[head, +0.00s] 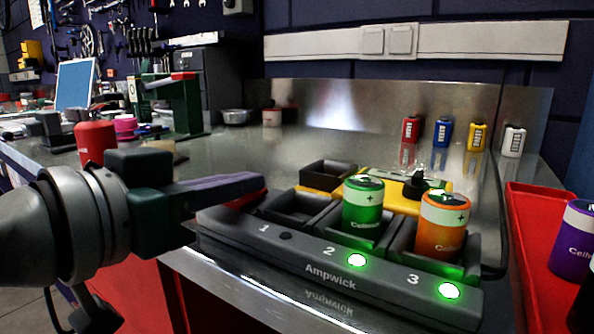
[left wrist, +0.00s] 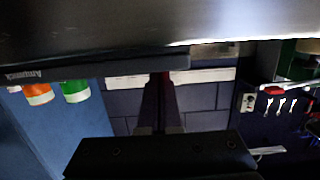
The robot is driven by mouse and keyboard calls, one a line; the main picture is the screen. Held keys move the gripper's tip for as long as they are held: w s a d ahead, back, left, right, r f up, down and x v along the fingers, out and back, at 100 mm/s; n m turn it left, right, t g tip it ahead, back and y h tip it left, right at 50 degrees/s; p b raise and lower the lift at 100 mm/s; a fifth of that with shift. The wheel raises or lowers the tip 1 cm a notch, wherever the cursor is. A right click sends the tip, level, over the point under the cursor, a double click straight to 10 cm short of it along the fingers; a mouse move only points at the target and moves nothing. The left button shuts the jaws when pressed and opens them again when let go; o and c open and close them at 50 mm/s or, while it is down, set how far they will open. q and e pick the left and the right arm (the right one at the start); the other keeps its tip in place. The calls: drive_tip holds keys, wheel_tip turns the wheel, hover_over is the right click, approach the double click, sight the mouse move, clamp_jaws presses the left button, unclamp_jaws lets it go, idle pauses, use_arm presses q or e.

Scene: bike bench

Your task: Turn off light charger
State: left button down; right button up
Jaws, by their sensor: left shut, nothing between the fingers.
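The grey Ampwick charger (head: 330,272) sits at the bench's front edge with bays numbered 1, 2 and 3. Bay 1 is empty and its light (head: 285,236) is dark. Bay 2 holds a green battery (head: 362,208) and bay 3 an orange battery (head: 442,228), both upright. The lights at 2 (head: 356,260) and 3 (head: 448,291) glow green. My left gripper (head: 258,186) is shut and empty, its tips by the charger's left end; contact is unclear. The left wrist view, upside down, shows the fingers (left wrist: 161,85) close to the charger (left wrist: 100,66). My right gripper is not in view.
A yellow unit (head: 402,200) with a black part on top stands behind the charger. A red tray (head: 535,255) with a purple battery (head: 573,240) is at right. Several small batteries stand by the metal backsplash (head: 340,105). A red can (head: 95,142) is behind my left arm.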

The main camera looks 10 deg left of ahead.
use_arm(q)
drive_tip(key=shift+r+g+p, duration=0.3)
drive_tip(key=shift+r+p, duration=0.15)
drive_tip(key=shift+p, duration=0.5)
drive_tip(key=shift+f+b, duration=0.35)
drive_tip(key=shift+f, duration=0.2)
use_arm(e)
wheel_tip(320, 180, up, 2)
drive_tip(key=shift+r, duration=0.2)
use_arm(q)
drive_tip(key=r+p, duration=0.4)
drive_tip(key=shift+w+r+p, duration=0.2)
drive_tip(key=shift+w+p, duration=0.1)
drive_tip(key=shift+p, duration=0.1)
drive_tip(key=r+p+v, duration=0.1)
drive_tip(key=v, duration=0.8)
drive_tip(key=shift+s+r, duration=0.25)
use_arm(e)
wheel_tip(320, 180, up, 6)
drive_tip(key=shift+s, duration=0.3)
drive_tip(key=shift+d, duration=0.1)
